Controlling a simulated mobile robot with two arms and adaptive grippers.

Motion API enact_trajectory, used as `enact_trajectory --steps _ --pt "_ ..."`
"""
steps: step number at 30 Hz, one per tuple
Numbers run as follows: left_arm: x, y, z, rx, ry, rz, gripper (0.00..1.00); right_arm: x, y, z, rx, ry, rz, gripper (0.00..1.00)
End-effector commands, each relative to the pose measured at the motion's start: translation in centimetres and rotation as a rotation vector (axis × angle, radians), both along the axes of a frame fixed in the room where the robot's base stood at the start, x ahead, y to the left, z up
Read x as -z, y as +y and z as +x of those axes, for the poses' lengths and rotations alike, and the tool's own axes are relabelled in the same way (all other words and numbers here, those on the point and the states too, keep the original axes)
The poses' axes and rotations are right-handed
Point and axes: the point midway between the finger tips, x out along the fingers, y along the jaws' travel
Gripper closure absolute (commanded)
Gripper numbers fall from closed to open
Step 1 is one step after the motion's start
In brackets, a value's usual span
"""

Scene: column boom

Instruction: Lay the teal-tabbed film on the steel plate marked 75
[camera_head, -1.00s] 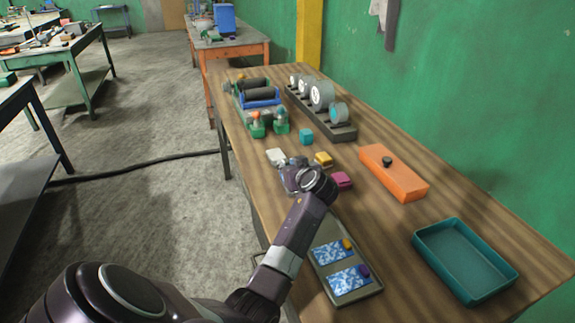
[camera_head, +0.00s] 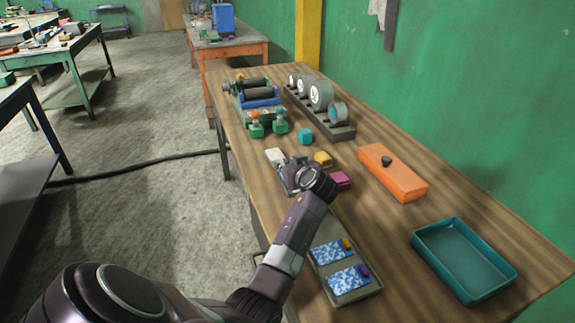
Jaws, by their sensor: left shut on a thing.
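My left gripper (camera_head: 290,178) points away from me, low over the middle of the table, close to a white block, a yellow block and a magenta block. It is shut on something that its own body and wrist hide. No teal tab can be made out at it. Two blue-and-white patterned films lie on a grey tray (camera_head: 347,300) nearer to me, one with a yellow tab (camera_head: 346,243), one with a purple tab (camera_head: 363,270). I cannot make out a steel plate marked 75; the gripper covers the surface there. My right gripper is not in view.
Around the gripper are the white block (camera_head: 275,156), yellow block (camera_head: 323,158), magenta block (camera_head: 341,180) and teal cube (camera_head: 305,136). An orange block with a black knob (camera_head: 392,175) and an empty teal tray (camera_head: 463,262) stand right. A wheel rack (camera_head: 322,120) and roller device (camera_head: 258,98) stand behind.

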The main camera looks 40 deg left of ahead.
Motion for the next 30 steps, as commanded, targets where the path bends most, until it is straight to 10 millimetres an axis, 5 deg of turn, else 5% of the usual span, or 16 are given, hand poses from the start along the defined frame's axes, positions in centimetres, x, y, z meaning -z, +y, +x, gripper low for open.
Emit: enact_trajectory --steps 5,6,10,17,21,30 --pt "0.21 0.0 -0.06 -0.001 0.003 -0.003 1.0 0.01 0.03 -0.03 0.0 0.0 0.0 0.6" --pt "0.19 0.01 -0.06 -0.001 0.003 -0.002 0.75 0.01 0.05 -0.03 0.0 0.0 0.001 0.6" --pt "0.08 0.04 -0.05 -0.001 0.001 -0.001 0.61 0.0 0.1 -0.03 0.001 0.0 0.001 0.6" --pt "-0.07 0.07 -0.03 -0.001 -0.001 0.002 0.58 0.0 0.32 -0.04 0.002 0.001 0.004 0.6" --pt "-0.12 0.08 -0.02 -0.001 -0.001 0.001 0.43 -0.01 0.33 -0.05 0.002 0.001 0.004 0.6" --pt "-0.23 0.1 -0.01 -0.001 -0.002 0.002 0.42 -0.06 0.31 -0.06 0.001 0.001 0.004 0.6"
